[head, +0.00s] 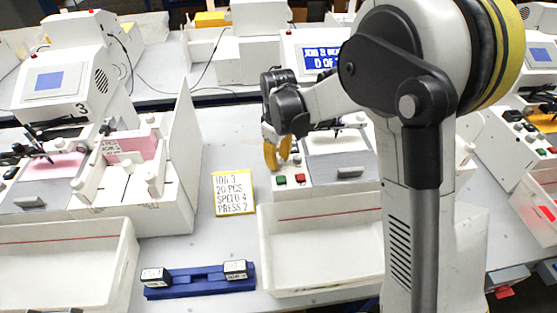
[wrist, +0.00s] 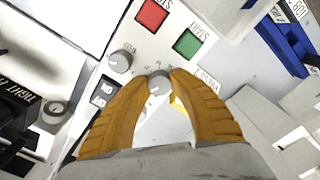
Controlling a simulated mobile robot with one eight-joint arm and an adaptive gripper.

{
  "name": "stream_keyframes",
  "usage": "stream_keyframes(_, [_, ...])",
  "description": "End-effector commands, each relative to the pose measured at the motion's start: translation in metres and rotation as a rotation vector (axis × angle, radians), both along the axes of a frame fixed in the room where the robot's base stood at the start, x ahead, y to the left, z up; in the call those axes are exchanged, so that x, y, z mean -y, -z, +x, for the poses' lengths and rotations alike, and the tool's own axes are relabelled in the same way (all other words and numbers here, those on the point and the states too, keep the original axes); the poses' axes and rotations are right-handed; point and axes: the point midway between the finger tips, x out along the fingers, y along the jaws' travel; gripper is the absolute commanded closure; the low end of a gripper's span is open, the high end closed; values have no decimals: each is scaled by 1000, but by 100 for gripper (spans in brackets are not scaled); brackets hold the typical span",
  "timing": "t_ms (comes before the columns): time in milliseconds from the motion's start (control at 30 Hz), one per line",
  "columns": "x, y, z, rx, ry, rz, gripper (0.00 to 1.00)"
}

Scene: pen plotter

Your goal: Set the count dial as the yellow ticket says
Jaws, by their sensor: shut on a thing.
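The yellow ticket (head: 234,194) lies on the table left of the plotter's front panel. It reads JOB 3, 20 PCS, SPEED 4, PRESS 2. In the wrist view my gripper (wrist: 159,80) has its orange fingertips closed on a small grey dial knob (wrist: 158,88) with marks around it. I cannot read its name or setting. A second grey dial (wrist: 120,61) stands beside it, with a small unclear label. A PRESS label shows right of the held knob. In the head view my gripper (head: 277,153) is at the panel and hides the dials.
A red button (wrist: 152,14) and a green START button (wrist: 187,43) sit close by on the panel. An empty white tray (head: 320,245) is in front. A blue rack (head: 200,282) holds two labelled blocks. Another plotter (head: 60,85) stands at left.

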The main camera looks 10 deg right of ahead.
Motion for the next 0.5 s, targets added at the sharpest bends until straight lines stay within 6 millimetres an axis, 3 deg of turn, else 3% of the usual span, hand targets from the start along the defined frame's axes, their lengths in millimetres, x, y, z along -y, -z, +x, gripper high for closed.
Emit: stream_keyframes(500, [0, 0, 0, 0, 369, 0, 100])
